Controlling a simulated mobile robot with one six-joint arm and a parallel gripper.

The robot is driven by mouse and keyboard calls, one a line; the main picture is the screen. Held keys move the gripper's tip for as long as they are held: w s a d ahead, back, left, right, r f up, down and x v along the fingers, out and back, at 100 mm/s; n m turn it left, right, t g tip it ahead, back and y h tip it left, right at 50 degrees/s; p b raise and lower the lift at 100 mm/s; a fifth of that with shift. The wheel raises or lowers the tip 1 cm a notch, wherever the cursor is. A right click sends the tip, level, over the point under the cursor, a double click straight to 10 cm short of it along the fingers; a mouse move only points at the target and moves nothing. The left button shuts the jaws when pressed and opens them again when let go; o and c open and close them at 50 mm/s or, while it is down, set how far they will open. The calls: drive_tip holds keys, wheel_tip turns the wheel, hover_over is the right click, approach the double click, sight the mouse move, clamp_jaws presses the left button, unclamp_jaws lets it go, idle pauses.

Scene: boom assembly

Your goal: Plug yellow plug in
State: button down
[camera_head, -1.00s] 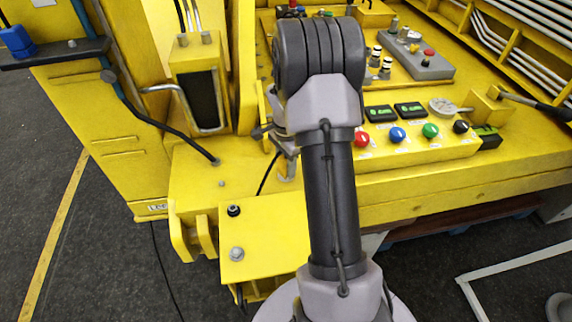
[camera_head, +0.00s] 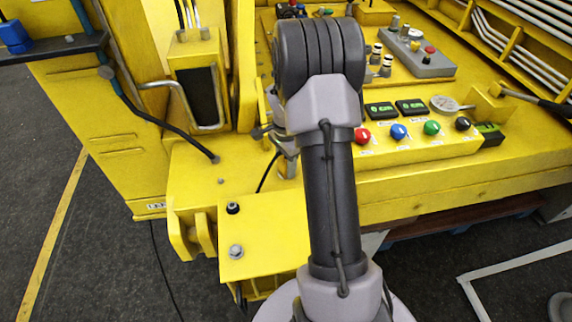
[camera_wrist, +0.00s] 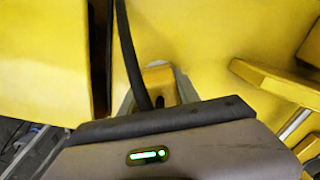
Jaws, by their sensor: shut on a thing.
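In the wrist view a small yellow plug (camera_wrist: 158,75) sits between the fingers of my gripper (camera_wrist: 157,85). The gripper is shut on it. In the head view my gripper (camera_head: 287,160) is partly hidden behind my arm, close to the yellow machine's front deck. A thin black cable hangs below it. I cannot see a socket clearly or tell whether the plug touches one.
A yellow control panel (camera_head: 420,152) with coloured knobs is right of my arm. A metal loop handle (camera_head: 178,95) and a thick black cable (camera_head: 150,125) are to the left. A yellow bolted plate (camera_head: 270,235) lies below the gripper. Yellow surfaces surround the gripper closely in the wrist view.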

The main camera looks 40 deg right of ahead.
drive_tip(key=shift+f, duration=0.15)
drive_tip(key=c, duration=0.8)
unclamp_jaws()
wheel_tip(320, 180, up, 17)
drive_tip(key=p, duration=0.5)
drive_tip(key=shift+r, duration=0.2)
